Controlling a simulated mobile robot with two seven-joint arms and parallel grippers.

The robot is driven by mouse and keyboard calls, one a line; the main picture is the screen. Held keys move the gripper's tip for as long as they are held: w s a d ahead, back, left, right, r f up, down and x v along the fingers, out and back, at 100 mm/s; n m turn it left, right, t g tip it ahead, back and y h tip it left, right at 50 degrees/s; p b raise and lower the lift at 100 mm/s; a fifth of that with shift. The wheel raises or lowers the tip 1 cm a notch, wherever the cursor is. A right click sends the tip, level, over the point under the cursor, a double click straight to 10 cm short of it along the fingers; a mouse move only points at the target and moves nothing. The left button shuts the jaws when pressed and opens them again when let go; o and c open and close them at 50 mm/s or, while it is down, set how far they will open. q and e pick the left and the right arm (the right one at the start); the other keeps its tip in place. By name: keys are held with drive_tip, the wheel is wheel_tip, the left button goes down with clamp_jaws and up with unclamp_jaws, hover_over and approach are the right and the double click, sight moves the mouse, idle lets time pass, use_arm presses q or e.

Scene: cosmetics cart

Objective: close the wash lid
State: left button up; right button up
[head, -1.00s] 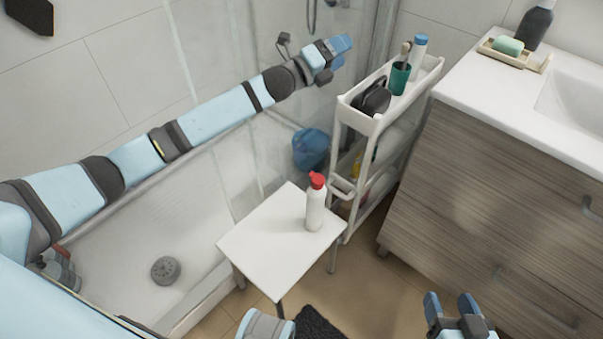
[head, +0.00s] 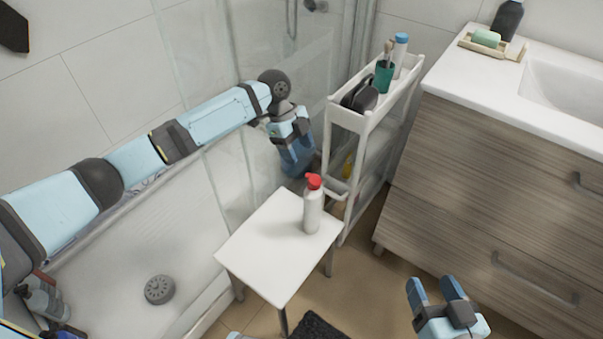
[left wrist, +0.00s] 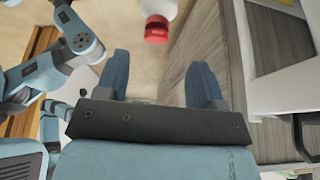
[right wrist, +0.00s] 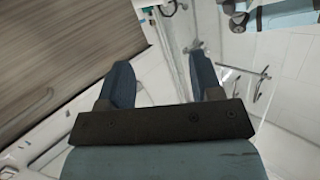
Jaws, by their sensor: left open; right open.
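A white wash bottle (head: 313,213) with a red lid (head: 314,181) stands upright on a white stool (head: 268,250). I cannot tell from here whether the lid is open. My left gripper (head: 297,165) is open and empty, pointing down beyond the stool's back edge, apart from the bottle; its fingers partly overlap in the head view. In the left wrist view, the red lid (left wrist: 157,30) shows beyond the open fingers (left wrist: 160,72). My right gripper (head: 437,288) is open and empty, low in front of the drawers; its spread fingers show in the right wrist view (right wrist: 162,72).
A white slim cart (head: 345,115) with a green cup (head: 384,76) and a bottle stands behind the stool. A wooden drawer cabinet (head: 480,170) is on the right. The shower tray and its glass are on the left. A dark mat (head: 318,326) lies on the floor.

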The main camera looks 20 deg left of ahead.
sight(307, 175)
use_arm(q)
drive_tip(key=b+x, duration=0.1)
drive_tip(key=x, duration=0.2)
drive_tip(key=shift+s+f, duration=0.15)
drive_tip(key=shift+f, duration=0.05)
drive_tip(key=b+x, duration=0.1)
drive_tip(key=x, duration=0.2)
drive_tip(key=shift+d+f, duration=0.1)
drive_tip(key=shift+d, duration=0.05)
drive_tip(key=shift+s+d+f, duration=0.1)
drive_tip(key=shift+f, duration=0.2)
use_arm(e)
drive_tip(key=shift+t+y, duration=0.7)
drive_tip(key=shift+t, duration=0.2)
drive_tip(key=r, duration=0.2)
drive_tip(key=a+r, duration=0.1)
drive_tip(key=r, duration=0.1)
drive_tip(key=shift+w+a+r, duration=0.1)
drive_tip(key=shift+w+a, duration=0.1)
use_arm(q)
drive_tip(key=shift+c, duration=0.4)
